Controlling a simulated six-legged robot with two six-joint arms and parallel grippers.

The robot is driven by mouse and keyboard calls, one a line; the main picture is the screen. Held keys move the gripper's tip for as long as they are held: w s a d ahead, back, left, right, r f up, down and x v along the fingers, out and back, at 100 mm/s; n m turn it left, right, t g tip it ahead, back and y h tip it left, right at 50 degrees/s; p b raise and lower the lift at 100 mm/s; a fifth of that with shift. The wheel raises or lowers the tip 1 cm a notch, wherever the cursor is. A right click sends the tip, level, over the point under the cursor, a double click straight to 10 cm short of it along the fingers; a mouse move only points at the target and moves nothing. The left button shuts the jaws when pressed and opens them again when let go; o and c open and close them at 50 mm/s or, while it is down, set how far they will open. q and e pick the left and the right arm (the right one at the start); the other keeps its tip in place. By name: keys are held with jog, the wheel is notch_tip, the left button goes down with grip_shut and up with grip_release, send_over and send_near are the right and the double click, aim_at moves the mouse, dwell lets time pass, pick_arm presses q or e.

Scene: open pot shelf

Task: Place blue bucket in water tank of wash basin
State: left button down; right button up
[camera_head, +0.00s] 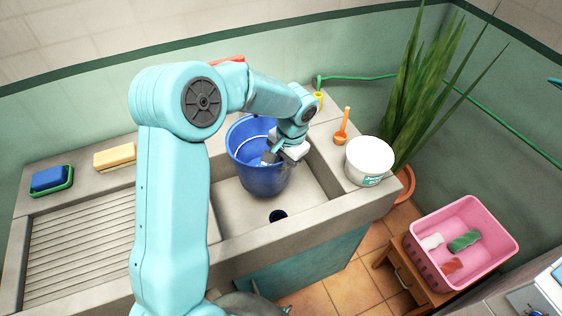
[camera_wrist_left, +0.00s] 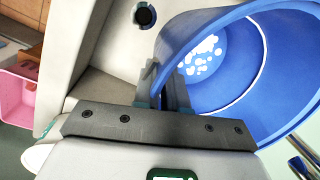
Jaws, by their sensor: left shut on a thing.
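The blue bucket (camera_head: 262,178) is inside the water tank (camera_head: 232,208) of the wash basin, toward its back wall, and looks nearly upright. My left gripper (camera_head: 282,155) is shut on the bucket's rim at its right side. In the left wrist view, the fingers (camera_wrist_left: 172,88) pinch the rim of the bucket (camera_wrist_left: 200,28), and white spots show on its inside bottom. A dark round drain (camera_head: 278,216) lies in front of the bucket. Whether the bucket's base touches the tank floor I cannot tell. My right gripper is not in view.
A white tub (camera_head: 369,161) and an orange scoop (camera_head: 342,127) stand on the ledge right of the tank. A ribbed washboard (camera_head: 80,245) is at the left, with a blue sponge (camera_head: 49,179) behind. A pink basket (camera_head: 465,243) and a plant (camera_head: 415,110) are to the right.

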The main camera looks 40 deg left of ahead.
pick_arm(q)
jog(key=shift+w+a+f, duration=0.5)
jog(key=shift+a+f, duration=0.2)
jog(key=shift+f, duration=0.15)
jog(key=shift+s+d+f, duration=0.1)
jog(key=shift+s+f, duration=0.05)
jog(key=shift+s, duration=0.05)
jog(key=shift+w+f+b, duration=0.15)
jog(key=shift+f+b, duration=0.2)
jog(key=shift+b, duration=0.05)
jog(key=c, duration=1.2)
grip_release()
jog(key=shift+r, duration=0.1)
jog(key=shift+r+p, duration=0.3)
jog(key=shift+p, duration=0.1)
jog(key=r, duration=0.4)
jog(key=d+r, duration=0.1)
jog(key=r, duration=0.3)
jog(key=w+r, duration=0.1)
jog(key=r, duration=0.3)
jog(key=shift+d+r, duration=0.15)
jog(key=shift+s, duration=0.1)
